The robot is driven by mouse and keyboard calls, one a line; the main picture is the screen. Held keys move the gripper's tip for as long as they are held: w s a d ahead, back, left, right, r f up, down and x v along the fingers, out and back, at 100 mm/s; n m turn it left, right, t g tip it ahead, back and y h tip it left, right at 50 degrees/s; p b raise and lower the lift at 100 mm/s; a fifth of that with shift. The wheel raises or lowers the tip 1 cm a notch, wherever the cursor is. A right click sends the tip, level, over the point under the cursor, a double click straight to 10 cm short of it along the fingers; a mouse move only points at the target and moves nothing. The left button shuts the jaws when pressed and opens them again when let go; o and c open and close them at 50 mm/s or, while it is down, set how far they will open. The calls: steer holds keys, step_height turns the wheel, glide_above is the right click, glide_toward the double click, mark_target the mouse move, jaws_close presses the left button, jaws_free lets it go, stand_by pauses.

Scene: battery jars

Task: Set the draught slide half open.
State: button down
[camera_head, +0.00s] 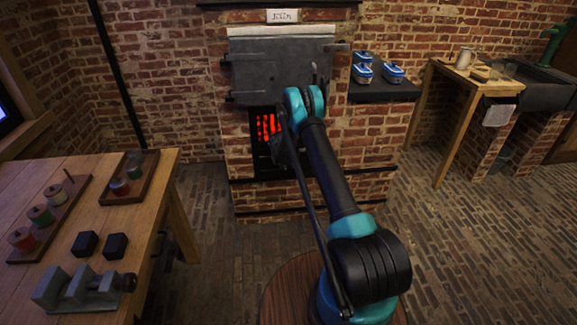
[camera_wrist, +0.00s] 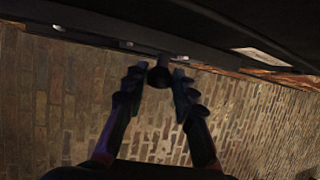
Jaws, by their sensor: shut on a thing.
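The draught slide is on the lower front of the brick stove, where a red glow (camera_head: 267,127) shows through dark upright bars left of my arm. My arm covers the right part of this opening, so how far the slide stands open is hard to tell. In the wrist view a round dark knob (camera_wrist: 159,74) sticks out from a dark metal front (camera_wrist: 100,38). My gripper (camera_wrist: 158,82) is shut on this knob, one finger on each side. In the head view my gripper is mostly hidden behind my arm.
A closed grey metal door (camera_head: 275,70) is above the opening. Blue-lidded jars (camera_head: 391,73) stand on a dark shelf at right. Brick floor (camera_head: 215,235) lies clear between.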

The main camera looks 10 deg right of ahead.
steer(key=a, duration=0.4)
steer(key=shift+a, duration=0.25)
steer(key=c, duration=1.2)
jaws_free()
steer(key=v, duration=1.2)
